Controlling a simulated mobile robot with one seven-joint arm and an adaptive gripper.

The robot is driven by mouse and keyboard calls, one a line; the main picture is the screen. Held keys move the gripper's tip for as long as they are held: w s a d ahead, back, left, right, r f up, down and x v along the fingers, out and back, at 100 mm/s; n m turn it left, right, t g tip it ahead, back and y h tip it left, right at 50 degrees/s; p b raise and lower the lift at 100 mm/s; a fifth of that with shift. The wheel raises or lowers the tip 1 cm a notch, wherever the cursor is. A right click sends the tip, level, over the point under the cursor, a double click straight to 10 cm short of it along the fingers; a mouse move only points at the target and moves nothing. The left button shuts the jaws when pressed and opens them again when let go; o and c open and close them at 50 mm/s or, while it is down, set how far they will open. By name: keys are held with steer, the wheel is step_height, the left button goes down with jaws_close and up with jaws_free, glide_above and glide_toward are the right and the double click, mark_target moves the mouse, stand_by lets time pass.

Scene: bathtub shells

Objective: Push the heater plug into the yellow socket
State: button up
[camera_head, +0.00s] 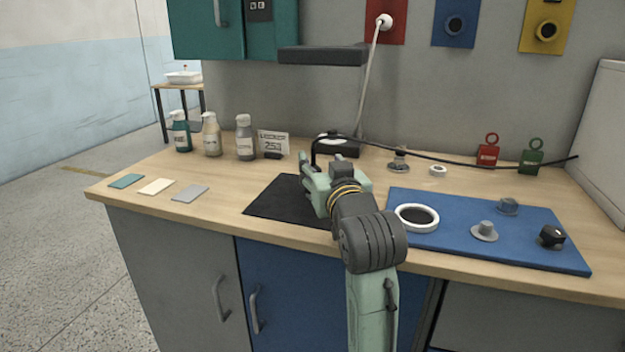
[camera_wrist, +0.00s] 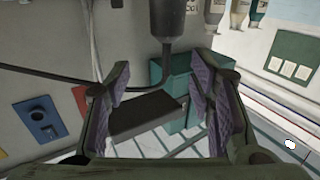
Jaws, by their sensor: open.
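The yellow socket panel (camera_head: 547,28) is on the back wall at the upper right, with nothing in its round dark opening. In the wrist view, which is upside down, a dark cylinder that looks like the heater plug (camera_wrist: 169,18) stands with a black cable (camera_wrist: 125,82) at its narrow end. My gripper (camera_head: 308,165) is above the black mat (camera_head: 282,203). It is open, and its two ridged pads (camera_wrist: 160,100) show apart with nothing held. The cylinder appears laterally between them; its exact depth is unclear. In the head view my gripper hides it.
A lamp (camera_head: 322,56) overhangs the bench behind my gripper; its white cord goes to the red socket (camera_head: 384,22). The blue socket (camera_head: 455,24) is empty. Bottles (camera_head: 212,135) and a sign stand at left. A blue mat (camera_head: 545,255) with small parts lies right. The black cable crosses the bench.

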mark_target(314, 158)
steer(key=x, duration=0.3)
steer(key=p+x, duration=0.1)
steer(key=x, duration=0.1)
steer(key=shift+a+f, duration=0.25)
steer(key=shift+a, duration=0.15)
jaws_close()
stand_by(0.5)
